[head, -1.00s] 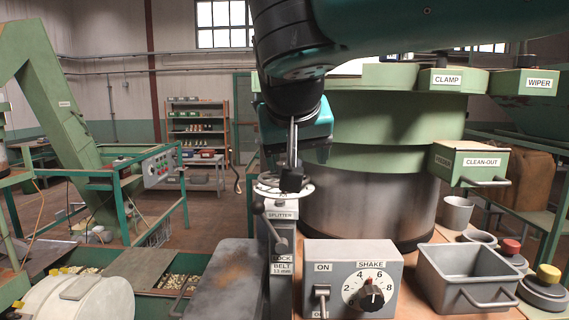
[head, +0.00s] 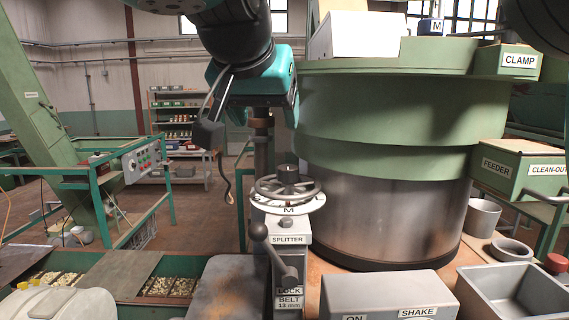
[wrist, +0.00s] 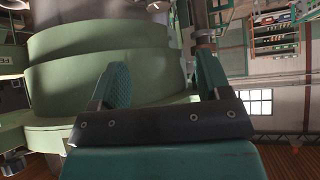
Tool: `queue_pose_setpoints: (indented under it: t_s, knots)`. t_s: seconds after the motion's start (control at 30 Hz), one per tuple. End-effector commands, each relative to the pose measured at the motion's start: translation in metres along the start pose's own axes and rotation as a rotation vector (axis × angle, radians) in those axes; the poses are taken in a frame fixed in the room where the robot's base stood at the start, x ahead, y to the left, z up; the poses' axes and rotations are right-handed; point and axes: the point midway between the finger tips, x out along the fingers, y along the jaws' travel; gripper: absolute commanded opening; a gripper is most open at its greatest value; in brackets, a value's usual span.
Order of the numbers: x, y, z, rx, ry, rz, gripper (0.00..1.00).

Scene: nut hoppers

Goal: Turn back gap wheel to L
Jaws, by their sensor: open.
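The gap wheel (head: 288,184) is a dark handwheel with a hub knob. It sits over a white dial (head: 306,203) on top of the grey splitter post (head: 290,239). The letter M shows at the dial's front; no L can be read on it. My gripper, in the wrist view (wrist: 163,85), is open with nothing between its two fingers. In the head view my wrist is above and to the left of the wheel, clear of it. The wheel is not recognisable in the wrist view.
The large green and steel feeder drum (head: 400,140) stands close behind and right of the wheel. The shake box (head: 388,295) and a grey bin (head: 512,292) are at the right front.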

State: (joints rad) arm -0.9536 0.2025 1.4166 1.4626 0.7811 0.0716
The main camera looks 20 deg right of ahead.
Motion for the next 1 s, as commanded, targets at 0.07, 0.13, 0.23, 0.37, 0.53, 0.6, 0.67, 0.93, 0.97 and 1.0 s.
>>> queue_pose_setpoints:
  t_s: [0.07,0.13,0.23,0.37,0.53,0.6,0.67,0.93,0.97,1.0]
  knots:
    - [0.007,0.002,0.001,0.005,0.0,0.004,0.71]
    - [0.016,0.004,0.001,0.008,0.0,0.009,0.71]
    - [0.032,0.008,0.001,0.014,0.0,0.015,0.71]
    - [0.053,0.009,0.001,0.017,-0.001,0.018,0.71]
    - [0.08,0.01,0.002,0.016,-0.001,0.018,0.71]
    - [0.09,0.01,0.001,0.016,0.0,0.017,0.71]
    - [0.1,0.01,0.002,0.015,0.0,0.017,0.71]
    - [0.152,0.011,-0.002,0.011,-0.001,0.017,0.71]
    - [0.156,0.011,-0.003,0.011,-0.001,0.018,0.71]
    - [0.161,0.01,-0.003,0.01,-0.001,0.017,0.71]
